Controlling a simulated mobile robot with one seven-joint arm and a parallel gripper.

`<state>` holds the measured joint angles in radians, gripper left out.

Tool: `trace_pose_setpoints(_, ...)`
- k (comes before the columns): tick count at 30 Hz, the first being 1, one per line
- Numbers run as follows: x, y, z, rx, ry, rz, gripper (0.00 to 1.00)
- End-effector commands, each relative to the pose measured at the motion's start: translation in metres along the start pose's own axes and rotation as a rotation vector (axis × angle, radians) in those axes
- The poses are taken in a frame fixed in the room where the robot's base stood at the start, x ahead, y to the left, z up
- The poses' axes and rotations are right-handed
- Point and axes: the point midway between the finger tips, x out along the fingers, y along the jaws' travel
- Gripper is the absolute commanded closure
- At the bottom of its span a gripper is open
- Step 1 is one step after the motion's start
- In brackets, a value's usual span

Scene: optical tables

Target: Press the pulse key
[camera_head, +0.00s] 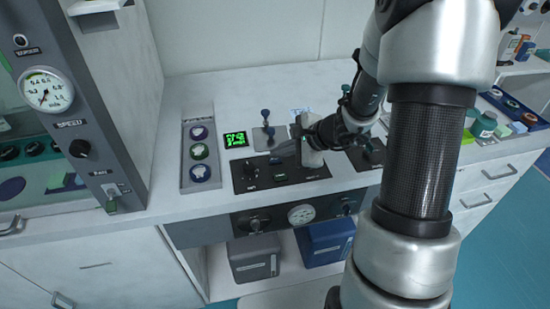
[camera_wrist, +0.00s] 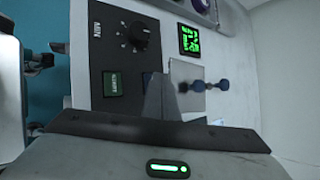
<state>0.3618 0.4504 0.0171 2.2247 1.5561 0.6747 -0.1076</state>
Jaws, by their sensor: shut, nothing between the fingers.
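A black control panel (camera_head: 240,185) lies on the counter and also shows in the wrist view (camera_wrist: 97,60). The lettering is too small to tell which one is the pulse key. My gripper (camera_head: 280,155) is shut and empty, low over the panel.
A tray with round items (camera_head: 199,155) is at left. A gauge (camera_head: 301,214) sits on the counter front. A tall cabinet (camera_head: 95,120) rises at far left.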

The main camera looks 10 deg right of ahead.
Motion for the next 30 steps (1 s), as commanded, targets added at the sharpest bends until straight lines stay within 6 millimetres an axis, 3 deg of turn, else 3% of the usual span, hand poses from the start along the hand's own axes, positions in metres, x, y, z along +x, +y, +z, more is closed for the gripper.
trace_pose_setpoints(17,-0.009,-0.007,0.007,0.0,0.0,0.0,1.0)
trace_pose_setpoints(30,-0.038,-0.028,0.028,-0.001,0.0,-0.001,1.0)
